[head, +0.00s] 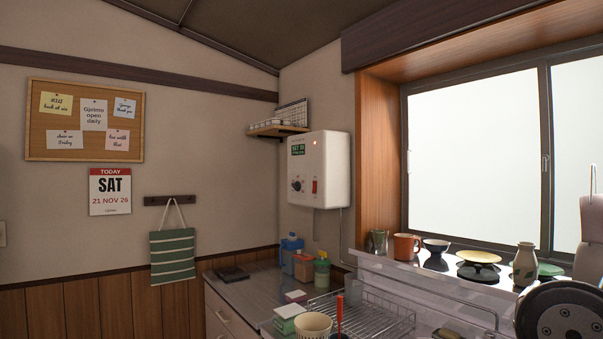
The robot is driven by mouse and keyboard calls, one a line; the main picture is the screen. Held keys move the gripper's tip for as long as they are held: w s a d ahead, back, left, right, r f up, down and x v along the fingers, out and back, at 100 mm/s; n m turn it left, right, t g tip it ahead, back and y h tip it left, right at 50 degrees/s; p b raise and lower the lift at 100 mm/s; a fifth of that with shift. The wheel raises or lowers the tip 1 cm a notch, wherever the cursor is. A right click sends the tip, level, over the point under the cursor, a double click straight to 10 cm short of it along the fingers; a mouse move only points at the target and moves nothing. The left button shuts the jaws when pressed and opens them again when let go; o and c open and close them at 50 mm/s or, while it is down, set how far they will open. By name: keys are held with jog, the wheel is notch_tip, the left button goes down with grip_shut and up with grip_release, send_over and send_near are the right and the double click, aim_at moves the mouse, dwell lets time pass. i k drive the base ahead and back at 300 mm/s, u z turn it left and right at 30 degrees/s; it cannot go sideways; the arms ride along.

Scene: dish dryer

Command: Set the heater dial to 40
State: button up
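The heater (333,170) is a white box on the wall near the room's corner, left of the window. Its dial (297,185) is a dark round knob low on the front face, with small marks around it. The marks and the dial's setting are too small to read. A small red switch or light (314,187) is to the right of the dial, and a green label (298,150) is above it. Part of my arm shows at the lower right edge, well away from the heater. My gripper is not in view.
A counter (255,288) below the heater holds a blue bottle (291,248) and a green bottle (322,268). A wire dish rack (375,318) stands in front. Cups and dishes line the window sill. A small shelf (278,130) is left of the heater. The air before the heater looks clear.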

aim_at(296, 186)
jog(key=u, duration=0.95)
jog(key=i, duration=1.25)
jog(key=u, duration=0.9)
jog(key=i, duration=1.55)
jog(key=z, duration=0.55)
jog(key=i, duration=0.85)
jog(key=z, duration=1.5)
jog(key=i, duration=0.6)
jog(key=z, duration=0.55)
